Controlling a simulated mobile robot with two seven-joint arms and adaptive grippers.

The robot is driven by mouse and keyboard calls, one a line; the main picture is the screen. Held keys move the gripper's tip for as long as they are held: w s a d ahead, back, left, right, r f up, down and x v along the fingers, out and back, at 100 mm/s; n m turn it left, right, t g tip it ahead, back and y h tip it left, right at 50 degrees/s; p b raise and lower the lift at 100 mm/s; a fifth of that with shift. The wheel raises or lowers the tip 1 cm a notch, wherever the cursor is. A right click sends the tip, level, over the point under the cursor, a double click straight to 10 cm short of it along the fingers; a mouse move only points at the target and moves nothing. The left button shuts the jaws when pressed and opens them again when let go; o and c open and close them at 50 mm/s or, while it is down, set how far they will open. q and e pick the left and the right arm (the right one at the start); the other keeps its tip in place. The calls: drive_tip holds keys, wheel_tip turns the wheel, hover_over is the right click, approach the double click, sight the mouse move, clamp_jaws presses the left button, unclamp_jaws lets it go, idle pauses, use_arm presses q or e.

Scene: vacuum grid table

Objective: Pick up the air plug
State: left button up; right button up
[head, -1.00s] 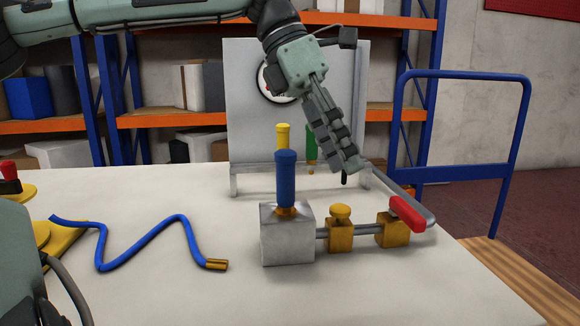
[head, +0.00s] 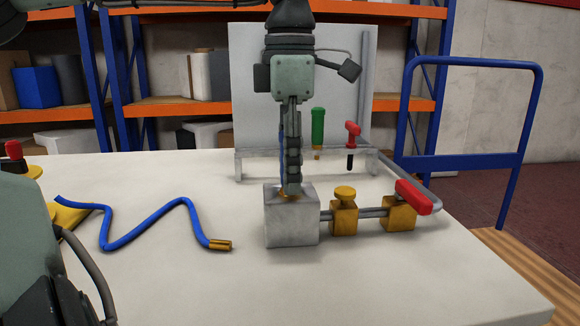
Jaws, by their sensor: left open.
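A grey metal block (head: 291,222) stands on the table with a brass fitting on its top. The blue air plug (head: 282,163) is upright on this block. Only a thin blue strip of it shows, as my left gripper hides the rest. My left gripper (head: 292,190) points straight down over the block, seen edge-on, with its fingertips low near the brass fitting. It is open. I cannot tell whether its fingers are around the plug or just in front of it. My right gripper is not in view.
A pipe with brass valves (head: 344,210) and a red handle (head: 413,197) runs right from the block. A blue hose (head: 150,222) lies on the left. Green (head: 318,128) and red (head: 352,132) tools hang at the grey panel (head: 250,100) behind. The table front is clear.

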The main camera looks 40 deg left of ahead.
use_arm(q)
drive_tip(key=shift+f, duration=0.1)
drive_tip(key=shift+c, duration=0.6)
clamp_jaws()
